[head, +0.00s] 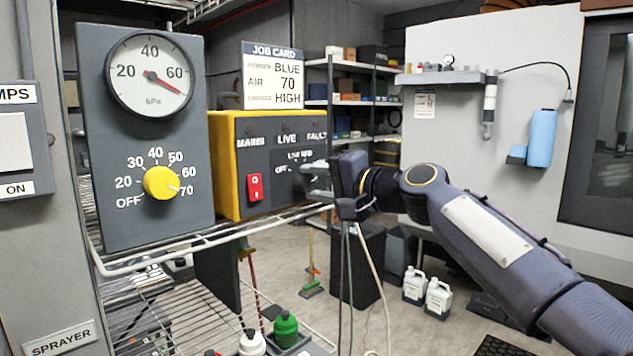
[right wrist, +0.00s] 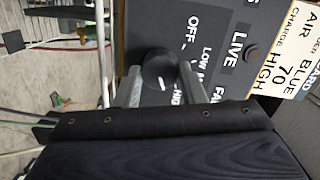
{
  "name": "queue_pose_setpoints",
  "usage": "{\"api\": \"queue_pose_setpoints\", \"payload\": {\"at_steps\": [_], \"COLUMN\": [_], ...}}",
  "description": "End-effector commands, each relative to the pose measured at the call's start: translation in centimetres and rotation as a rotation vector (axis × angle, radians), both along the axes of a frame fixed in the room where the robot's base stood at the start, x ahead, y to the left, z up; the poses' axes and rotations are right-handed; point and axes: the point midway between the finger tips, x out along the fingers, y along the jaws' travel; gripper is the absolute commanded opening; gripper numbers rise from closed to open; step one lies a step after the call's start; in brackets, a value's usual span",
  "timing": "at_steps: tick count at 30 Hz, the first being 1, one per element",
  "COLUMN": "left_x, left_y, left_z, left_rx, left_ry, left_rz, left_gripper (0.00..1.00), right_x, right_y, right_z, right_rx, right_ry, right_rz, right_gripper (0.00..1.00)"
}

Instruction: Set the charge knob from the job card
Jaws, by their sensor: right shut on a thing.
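The job card (head: 273,76) reads powder BLUE, air 70, charge HIGH; part of it shows in the right wrist view (right wrist: 291,50). The charge knob (right wrist: 158,68) is a dark round knob on the grey face of the yellow control box (head: 224,165). Its white mark lies on the side towards the HIGH label, though its exact setting is hard to read. My right gripper (right wrist: 160,84) is shut on the knob, one finger on each side. In the head view my right gripper (head: 312,182) hides most of the knob. My left gripper is out of view.
A grey panel left of the box carries a pressure gauge (head: 150,75), its needle past 60, and a yellow knob (head: 161,182) pointing near 70. A red switch (head: 255,187) is on the box. A wire shelf (head: 200,243) runs below. White jugs (head: 438,297) stand on the floor.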

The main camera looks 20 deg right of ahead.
Motion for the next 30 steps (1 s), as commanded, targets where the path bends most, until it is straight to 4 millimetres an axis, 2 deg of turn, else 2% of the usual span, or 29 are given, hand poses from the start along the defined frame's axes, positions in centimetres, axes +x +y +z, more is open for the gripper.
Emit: {"api": "queue_pose_setpoints", "payload": {"at_steps": [17, 18, 22, 30], "left_x": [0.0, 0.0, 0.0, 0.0], "left_y": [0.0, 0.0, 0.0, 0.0], "left_z": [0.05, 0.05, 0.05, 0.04], "left_rx": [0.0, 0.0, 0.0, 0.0], "left_ry": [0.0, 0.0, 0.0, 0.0], "left_rz": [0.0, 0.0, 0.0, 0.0], "left_gripper": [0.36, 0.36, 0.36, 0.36], "right_x": [0.01, 0.01, 0.0, -0.02], "right_y": [-0.06, -0.06, -0.05, -0.04], "right_z": [-0.07, -0.07, -0.06, -0.04], "right_rx": [0.035, 0.035, 0.034, 0.032], "right_ry": [0.013, 0.013, 0.013, 0.012], "right_rz": [-0.001, -0.001, -0.001, 0.0], "right_gripper": [0.14, 0.39, 0.56, 0.58]}}
